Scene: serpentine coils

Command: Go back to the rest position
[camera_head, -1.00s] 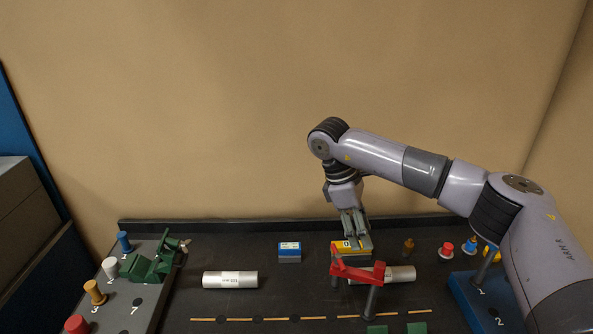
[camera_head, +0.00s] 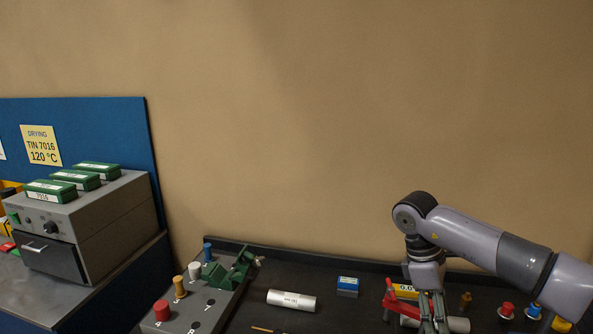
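My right gripper (camera_head: 433,312) points down at the lower right, over the black work surface. My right arm (camera_head: 470,238) comes in from the right edge. My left gripper is not in view.
A grey drying oven (camera_head: 110,228) with several green boxes on top stands at the left. A green clamp (camera_head: 230,270) and coloured pegs sit on a grey board.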

